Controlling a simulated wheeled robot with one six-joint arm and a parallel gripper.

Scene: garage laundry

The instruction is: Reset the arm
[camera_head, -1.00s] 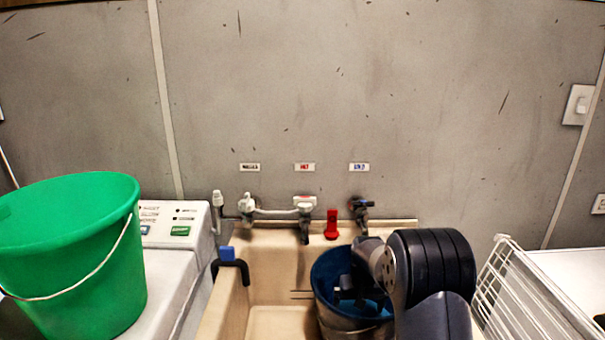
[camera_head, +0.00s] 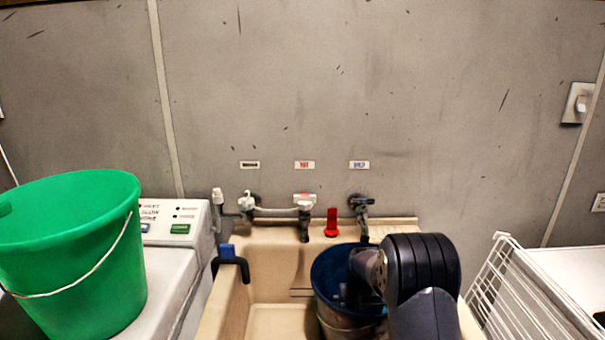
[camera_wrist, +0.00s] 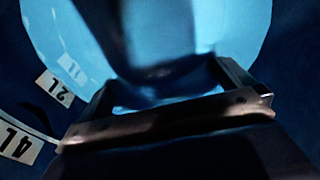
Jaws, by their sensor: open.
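My arm reaches down into a blue bucket (camera_head: 323,285) that stands in the right part of the beige sink. My gripper (camera_wrist: 165,92) is open, inside this bucket. In the head view the gripper is mostly lost in the dark bucket and behind my wrist. The wrist view shows the bucket's blue inside (camera_wrist: 235,25) with 2L and 4L marks at the left. A dark shape crosses the middle of the wrist view; I cannot tell what it is. I see nothing clearly held.
The sink (camera_head: 262,318) has free room at its left. Taps (camera_head: 304,206) and a red object (camera_head: 332,222) line its back. A green bucket (camera_head: 70,260) stands on the washer (camera_head: 165,262) at left. A white wire rack (camera_head: 500,290) is close at right.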

